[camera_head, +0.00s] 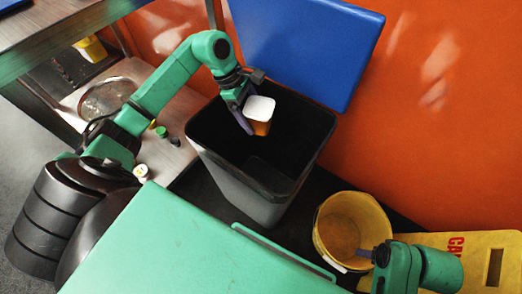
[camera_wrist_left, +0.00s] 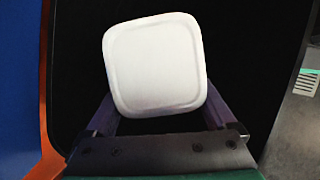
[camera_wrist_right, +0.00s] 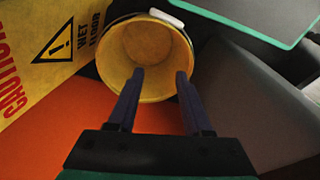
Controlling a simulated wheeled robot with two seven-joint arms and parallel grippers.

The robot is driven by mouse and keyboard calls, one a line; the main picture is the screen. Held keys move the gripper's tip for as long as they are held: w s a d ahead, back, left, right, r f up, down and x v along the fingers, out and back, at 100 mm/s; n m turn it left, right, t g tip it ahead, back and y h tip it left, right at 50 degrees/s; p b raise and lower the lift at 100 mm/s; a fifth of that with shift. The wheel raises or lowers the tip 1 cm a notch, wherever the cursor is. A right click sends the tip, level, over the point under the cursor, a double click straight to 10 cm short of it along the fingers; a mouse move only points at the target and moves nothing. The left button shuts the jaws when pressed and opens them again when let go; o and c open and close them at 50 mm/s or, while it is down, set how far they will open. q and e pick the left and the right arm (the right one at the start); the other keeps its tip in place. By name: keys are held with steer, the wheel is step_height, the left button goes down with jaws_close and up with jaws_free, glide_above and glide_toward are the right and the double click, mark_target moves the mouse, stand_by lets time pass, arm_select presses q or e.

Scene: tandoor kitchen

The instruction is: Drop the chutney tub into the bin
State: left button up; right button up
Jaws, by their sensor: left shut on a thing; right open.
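The chutney tub (camera_head: 261,112) has a white square lid and an orange-brown body. My left gripper (camera_head: 246,118) is shut on it and holds it over the open mouth of the bin (camera_head: 240,187). In the left wrist view the tub's white lid (camera_wrist_left: 156,64) sits between the two fingers, with the dark bin interior behind. The bin is dark grey, with a blue lid (camera_head: 305,45) standing raised behind it. My right gripper (camera_wrist_right: 156,75) is open and empty, over a yellow bucket (camera_wrist_right: 146,55).
The yellow bucket (camera_head: 350,228) stands right of the bin. A yellow wet floor sign (camera_head: 480,258) lies at the right. A metal shelf (camera_head: 160,160) with a round strainer (camera_head: 106,97) and small items is on the left. An orange wall (camera_head: 430,110) is behind.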

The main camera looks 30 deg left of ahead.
arm_select(q)
steer(key=o, duration=1.5)
steer(key=shift+c, duration=0.2)
steer(key=shift+a+r, duration=0.1)
steer(key=shift+r, duration=0.25)
steer(key=p+v, duration=0.2)
steer(key=v, duration=1.2)
arm_select(e)
step_height(320, 180, down, 7)
steer(key=shift+w+d+r, duration=0.2)
steer(key=shift+w+d, duration=0.05)
steer(key=shift+w, duration=0.15)
